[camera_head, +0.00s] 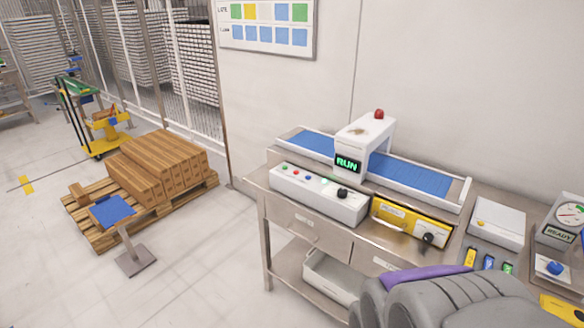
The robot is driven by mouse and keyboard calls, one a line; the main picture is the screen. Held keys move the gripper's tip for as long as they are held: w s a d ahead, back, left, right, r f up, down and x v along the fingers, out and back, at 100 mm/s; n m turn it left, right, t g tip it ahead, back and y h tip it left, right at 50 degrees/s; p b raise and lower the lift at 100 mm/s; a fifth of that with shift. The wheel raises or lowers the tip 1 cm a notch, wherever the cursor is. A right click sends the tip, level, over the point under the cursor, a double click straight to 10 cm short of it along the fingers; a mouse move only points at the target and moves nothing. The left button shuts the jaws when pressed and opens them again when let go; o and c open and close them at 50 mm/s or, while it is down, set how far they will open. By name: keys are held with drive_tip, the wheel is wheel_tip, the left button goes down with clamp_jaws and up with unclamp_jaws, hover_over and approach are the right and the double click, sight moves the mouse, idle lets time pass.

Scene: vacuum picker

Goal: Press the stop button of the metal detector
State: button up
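The metal detector (373,132) is a white arch over a blue conveyor belt (415,178) on a steel table. Its screen (347,164) reads RUN in green, and a red dome (379,114) sits on top. In front of the belt is a white control box (312,196) with a row of small coloured buttons and a black knob (342,193). One button looks red (295,173); no label is readable, so I cannot tell which is stop. My grey arm fills the lower right, in front of the table and apart from the box. My gripper's fingertips do not show.
A yellow box (408,222) with a black knob stands right of the control box. Further right are a white device (495,222) and a gauge unit (560,225) reading READY. A pallet of brown cartons (160,165) and a blue-topped stand (112,210) are left. Floor before the table's left end is clear.

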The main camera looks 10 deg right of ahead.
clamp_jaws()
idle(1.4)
